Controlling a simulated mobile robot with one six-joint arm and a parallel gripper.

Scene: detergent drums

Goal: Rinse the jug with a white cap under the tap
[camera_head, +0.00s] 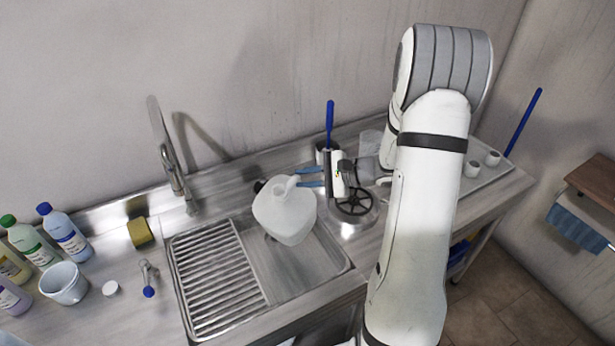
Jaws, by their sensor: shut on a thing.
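A white jug (285,217) is held tilted over the right basin of the metal sink (330,262). My gripper (310,177) is shut on the jug near its neck and handle, with blue fingers reaching in from the right. A small dark opening or part shows at the jug's upper left; I cannot make out a cap on it. A loose white cap (110,288) lies on the counter at the left. The tap (175,170) stands behind the sink, left of the jug and apart from it. I cannot see water running.
Several bottles (66,236), a pale cup (64,284), a yellow sponge (140,232) and a blue-tipped tool (149,280) stand left of the sink. A blue-handled brush (330,125) stands behind the jug. A ribbed drainer (215,280) fills the sink's left side.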

